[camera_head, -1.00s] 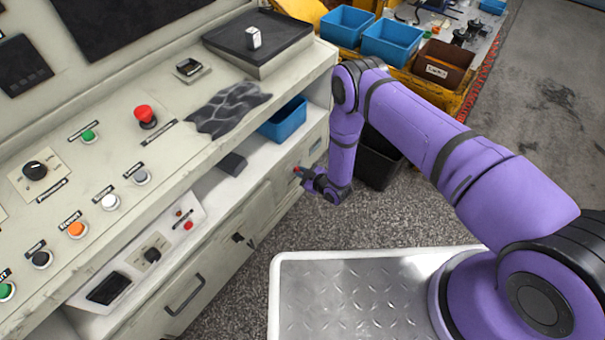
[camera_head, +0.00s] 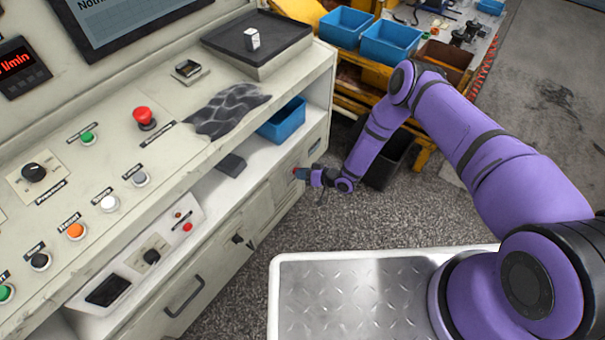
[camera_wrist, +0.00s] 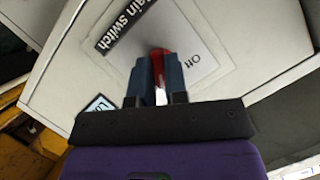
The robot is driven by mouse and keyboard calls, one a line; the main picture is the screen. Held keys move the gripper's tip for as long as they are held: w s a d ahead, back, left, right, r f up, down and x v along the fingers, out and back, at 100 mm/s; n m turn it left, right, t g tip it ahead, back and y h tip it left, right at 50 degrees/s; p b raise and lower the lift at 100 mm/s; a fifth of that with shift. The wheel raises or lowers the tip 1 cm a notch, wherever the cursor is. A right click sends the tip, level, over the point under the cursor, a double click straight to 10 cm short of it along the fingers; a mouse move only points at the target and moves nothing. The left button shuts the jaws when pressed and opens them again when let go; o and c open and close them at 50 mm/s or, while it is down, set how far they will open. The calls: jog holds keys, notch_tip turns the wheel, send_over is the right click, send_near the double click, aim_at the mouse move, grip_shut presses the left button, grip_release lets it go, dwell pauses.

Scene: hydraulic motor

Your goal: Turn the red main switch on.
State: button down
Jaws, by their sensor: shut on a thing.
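The red main switch (camera_wrist: 160,61) shows in the wrist view on a grey plate (camera_wrist: 205,28) under a black "Main switch" label (camera_wrist: 123,22). My gripper (camera_wrist: 157,78) is shut on its red handle, with one dark finger on each side. The display screen (camera_head: 125,18) is lit with text, and a small readout (camera_head: 18,66) glows red.
The console (camera_head: 225,125) carries a red mushroom button (camera_head: 144,117) and several coloured buttons. A blue bin (camera_head: 283,122) sits on its lower shelf. A dark bin (camera_head: 388,165) stands on the floor behind my arm. The floor in front of the console is open.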

jog(key=shift+w+a+r+m+y, duration=0.15)
jog(key=shift+w+m+y, duration=0.1)
jog(key=shift+m+y, duration=0.4)
jog(key=shift+m, duration=0.25)
jog(key=c, duration=1.1)
grip_release()
jog(key=shift+a+g, duration=0.1)
jog(key=shift+g, duration=0.2)
jog(key=shift+c, duration=0.2)
jog(key=shift+s, duration=0.1)
jog(key=v, duration=1.1)
